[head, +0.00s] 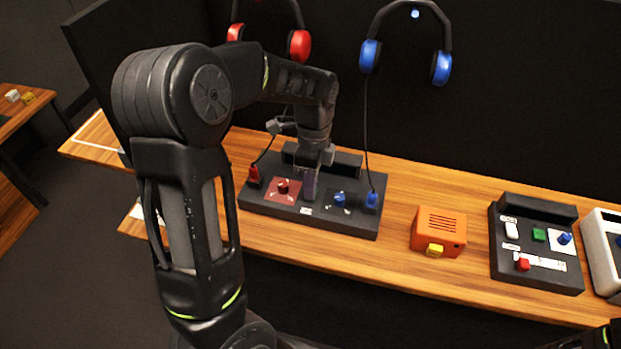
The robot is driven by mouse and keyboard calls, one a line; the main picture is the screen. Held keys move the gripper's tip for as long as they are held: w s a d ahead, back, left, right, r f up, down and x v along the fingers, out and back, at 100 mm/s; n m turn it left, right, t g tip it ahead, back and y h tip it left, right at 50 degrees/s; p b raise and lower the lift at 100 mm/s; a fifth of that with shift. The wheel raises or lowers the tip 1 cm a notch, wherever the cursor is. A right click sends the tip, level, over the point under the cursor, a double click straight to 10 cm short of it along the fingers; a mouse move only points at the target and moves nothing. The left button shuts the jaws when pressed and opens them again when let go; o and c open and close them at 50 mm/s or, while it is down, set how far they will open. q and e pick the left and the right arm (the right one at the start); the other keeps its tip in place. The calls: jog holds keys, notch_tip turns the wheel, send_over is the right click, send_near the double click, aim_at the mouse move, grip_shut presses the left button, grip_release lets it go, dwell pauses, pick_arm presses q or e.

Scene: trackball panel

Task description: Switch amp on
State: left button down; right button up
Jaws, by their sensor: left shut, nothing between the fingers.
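The dark box with red and blue knobs (365,222), which looks like the amp, sits on the wooden bench. A red plug (254,174) and a red knob (283,187) are on its left side. A blue knob (340,199) and a blue plug (371,199) are on its right. A small white label or switch (306,211) shows at its front middle. My left gripper (310,185) points down over the box's middle, shut and empty, just behind that white piece. Its fingers hide part of the panel, and I cannot tell whether they touch it.
Red headphones (299,46) and blue headphones (441,67) hang behind, with cables down to the box. An orange box (439,229) and a dark control panel (535,272) stand to the right on the bench (395,265). A white device (597,240) is at the right edge.

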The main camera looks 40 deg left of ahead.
pick_arm(q)
jog(key=shift+s+f+t+b, duration=0.2)
jog(key=shift+f+t+b, duration=0.25)
jog(key=shift+b, duration=0.5)
jog(key=shift+s+d+r, duration=0.1)
jog(key=shift+r, duration=0.1)
jog(key=shift+f, duration=0.1)
jog(key=shift+w+p, duration=0.2)
jog(key=shift+p, duration=0.1)
jog(key=shift+w+a+r, duration=0.2)
jog(key=shift+w, duration=0.15)
jog(key=shift+w+a, duration=0.1)
jog(key=shift+w, duration=0.25)
